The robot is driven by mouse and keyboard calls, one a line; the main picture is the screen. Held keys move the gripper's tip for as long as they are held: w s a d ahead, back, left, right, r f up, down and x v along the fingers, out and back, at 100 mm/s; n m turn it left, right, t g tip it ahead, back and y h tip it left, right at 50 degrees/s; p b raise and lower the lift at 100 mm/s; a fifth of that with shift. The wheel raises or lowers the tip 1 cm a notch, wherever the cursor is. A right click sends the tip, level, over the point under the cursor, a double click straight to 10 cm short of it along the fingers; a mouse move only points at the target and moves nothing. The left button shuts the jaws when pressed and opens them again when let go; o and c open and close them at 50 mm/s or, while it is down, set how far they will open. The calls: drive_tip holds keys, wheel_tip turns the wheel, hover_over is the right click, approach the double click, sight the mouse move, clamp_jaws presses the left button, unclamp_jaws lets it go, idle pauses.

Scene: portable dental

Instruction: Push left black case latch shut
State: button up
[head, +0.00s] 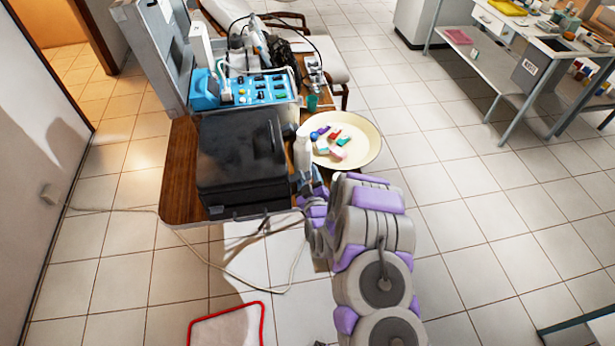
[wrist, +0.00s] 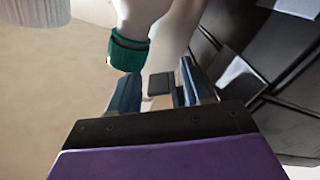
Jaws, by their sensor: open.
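The black case (head: 240,150) sits closed on the wooden table, its front face toward me. Its latches are too small and dark to tell apart in the head view. My gripper (head: 314,192) is beside the case's front right corner, apart from the left part of its front. In the wrist view my gripper (wrist: 160,92) is open, with a finger on each side of a small dark block; I cannot tell what the block is. The dark case side (wrist: 285,55) fills the right of that view, with a shiny grey plate (wrist: 238,82) that may be a latch.
A white bottle (head: 302,150) stands close to the case's right side. A round cream tray (head: 366,145) with small coloured items lies right of it. A blue device (head: 245,90) is behind the case. A cable (head: 240,278) hangs to the floor. Floor in front is mostly open.

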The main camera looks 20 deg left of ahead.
drive_tip(key=shift+w, duration=0.1)
clamp_jaws()
idle(0.5)
